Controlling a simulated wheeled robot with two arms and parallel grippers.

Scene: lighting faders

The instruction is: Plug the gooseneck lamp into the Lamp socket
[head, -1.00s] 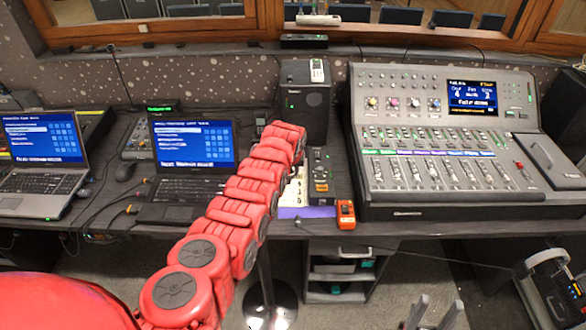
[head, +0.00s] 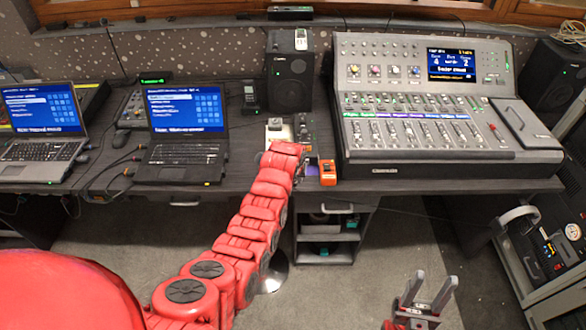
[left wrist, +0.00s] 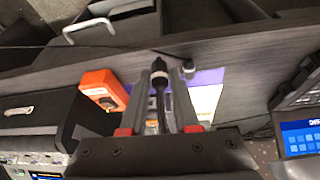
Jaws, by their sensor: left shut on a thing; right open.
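My left gripper (left wrist: 170,95) is shut on a slim black plug-like piece (left wrist: 160,88), which shows between its fingers in the left wrist view. In the head view my red arm hides these fingers and the piece; the wrist is over the desk's front edge, by the purple mat (head: 311,171). The mat also shows under the gripper in the left wrist view (left wrist: 207,77). My right gripper (head: 429,292) is open and empty, low in front of the desk. I cannot make out the gooseneck lamp or a readable Lamp socket label.
An orange box (head: 328,173) stands right of the mat, close to the gripper. The mixing console (head: 430,110) fills the desk to the right. A laptop (head: 186,130) and a speaker (head: 290,80) stand left and behind. A drawer unit (head: 327,235) is below the desk.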

